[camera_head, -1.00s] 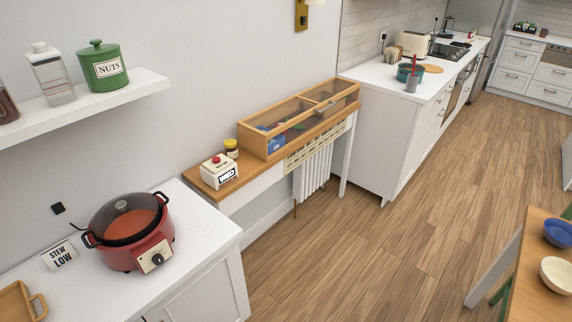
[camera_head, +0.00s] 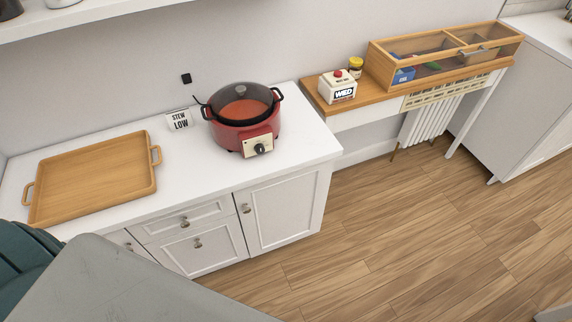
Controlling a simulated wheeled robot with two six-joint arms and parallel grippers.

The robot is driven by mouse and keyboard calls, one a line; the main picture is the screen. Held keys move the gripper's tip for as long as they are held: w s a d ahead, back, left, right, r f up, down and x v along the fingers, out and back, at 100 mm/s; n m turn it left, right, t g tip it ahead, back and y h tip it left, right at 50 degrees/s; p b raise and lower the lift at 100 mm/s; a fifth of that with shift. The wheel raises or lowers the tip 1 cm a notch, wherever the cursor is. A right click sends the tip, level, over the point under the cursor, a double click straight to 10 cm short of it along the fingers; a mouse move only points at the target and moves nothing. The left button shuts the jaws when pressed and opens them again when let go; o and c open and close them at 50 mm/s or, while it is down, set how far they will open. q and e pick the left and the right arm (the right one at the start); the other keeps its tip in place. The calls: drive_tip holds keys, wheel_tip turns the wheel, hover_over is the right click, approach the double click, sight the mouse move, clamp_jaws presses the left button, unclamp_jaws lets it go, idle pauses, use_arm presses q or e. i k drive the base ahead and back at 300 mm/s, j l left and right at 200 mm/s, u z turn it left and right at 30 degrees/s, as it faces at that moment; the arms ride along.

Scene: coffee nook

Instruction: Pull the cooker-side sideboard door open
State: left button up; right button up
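The white sideboard (camera_head: 320,150) stands against the wall with a red slow cooker (camera_head: 243,122) on its right end. Its cooker-side door (camera_head: 283,212) is below the cooker, at the right end of the front, and looks shut. A small round knob (camera_head: 246,208) sits near the door's upper left edge. To its left are a drawer (camera_head: 186,219) and a panel (camera_head: 200,250) below it, each with a knob. Neither of my grippers is in view.
A wooden tray (camera_head: 93,178) and a "STEW LOW" sign (camera_head: 179,120) lie on the sideboard top. A grey surface (camera_head: 130,285) and a dark green item (camera_head: 25,255) fill the lower left foreground. The wooden floor (camera_head: 400,215) is clear in front and right of the door.

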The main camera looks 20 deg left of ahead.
sight(281, 211)
drive_tip(key=u, duration=0.7)
